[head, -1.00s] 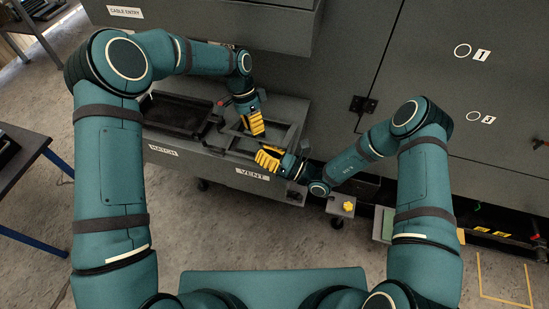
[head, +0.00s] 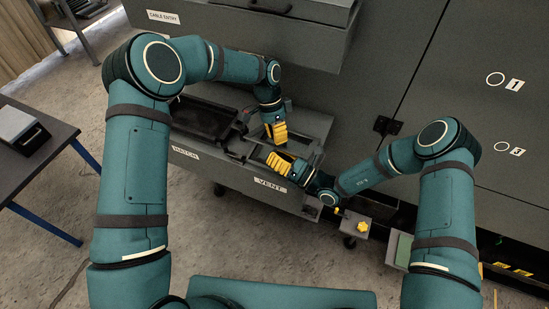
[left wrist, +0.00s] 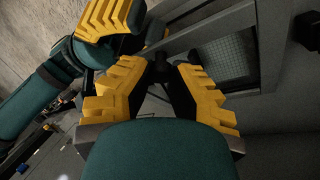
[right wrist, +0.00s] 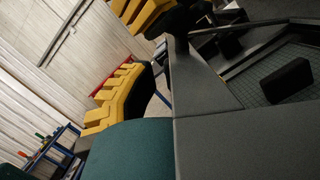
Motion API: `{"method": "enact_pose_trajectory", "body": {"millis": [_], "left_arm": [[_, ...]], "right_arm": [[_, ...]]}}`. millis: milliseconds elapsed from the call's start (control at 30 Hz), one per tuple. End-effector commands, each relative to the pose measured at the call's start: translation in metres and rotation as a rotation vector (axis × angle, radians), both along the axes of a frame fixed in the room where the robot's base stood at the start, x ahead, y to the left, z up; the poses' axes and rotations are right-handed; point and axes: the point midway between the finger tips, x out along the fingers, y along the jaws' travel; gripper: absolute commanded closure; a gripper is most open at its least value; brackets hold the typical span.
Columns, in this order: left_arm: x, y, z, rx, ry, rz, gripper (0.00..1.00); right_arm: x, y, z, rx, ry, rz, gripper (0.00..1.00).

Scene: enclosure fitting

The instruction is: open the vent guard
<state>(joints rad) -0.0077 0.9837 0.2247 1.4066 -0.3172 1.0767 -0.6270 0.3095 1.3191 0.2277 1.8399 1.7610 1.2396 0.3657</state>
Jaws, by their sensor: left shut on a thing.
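The vent bay, labelled VENT (head: 270,185), is a grey framed opening at the right end of a low bench. The grey bar of the vent guard (left wrist: 205,32) crosses the left wrist view, with mesh (left wrist: 228,57) beyond it. My left gripper (head: 275,132) is over the bay, its fingers (left wrist: 163,75) shut on a small dark part at the bar's end; the grip is partly hidden. My right gripper (head: 283,164) is at the bay's front rim, close to the left one. Its one clear finger (right wrist: 120,100) is beside the grey wall (right wrist: 250,140), which hides the rest.
A black block (right wrist: 288,82) shows over the mesh. A dark tray (head: 205,118) is left of the vent bay. The grey cabinet (head: 455,90) rises behind on the right. A small stand with a yellow knob (head: 362,227) is right of the bench. A side table (head: 35,160) is far left.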

Motion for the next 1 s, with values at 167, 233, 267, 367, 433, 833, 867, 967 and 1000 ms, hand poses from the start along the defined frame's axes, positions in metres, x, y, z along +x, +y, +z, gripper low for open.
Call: {"method": "enact_pose_trajectory", "body": {"millis": [167,233,267,367,433,833,867,967,1000], "left_arm": [[-0.007,0.0,-0.007,0.005,0.024,-0.008,0.59],[-0.007,0.0,-0.007,0.006,0.022,-0.007,0.43],[-0.006,0.001,-0.007,0.006,0.022,-0.006,0.43],[-0.006,0.001,-0.006,0.006,0.02,-0.006,0.43],[-0.005,0.001,-0.006,0.005,0.018,-0.005,0.43],[0.007,0.008,0.031,0.005,0.013,-0.003,0.43],[0.008,0.009,0.036,0.005,0.015,-0.003,0.43],[0.012,0.012,0.049,0.006,0.016,-0.004,0.43],[0.014,0.012,0.054,0.005,0.016,-0.004,0.43]], "right_arm": [[0.009,-0.004,0.006,0.008,-0.016,-0.017,1.0],[0.008,-0.004,0.006,0.008,-0.015,-0.017,1.0],[0.008,-0.004,0.005,0.006,-0.015,-0.017,1.0],[0.007,-0.003,0.005,0.006,-0.013,-0.015,1.0],[0.006,-0.003,0.004,0.006,-0.012,-0.013,1.0],[0.005,-0.002,0.003,0.004,-0.009,-0.01,1.0],[0.005,-0.002,0.003,0.004,-0.009,-0.01,1.0],[0.004,-0.002,0.003,0.004,-0.009,-0.009,1.0],[0.004,-0.002,0.003,0.004,-0.009,-0.009,1.0]]}}
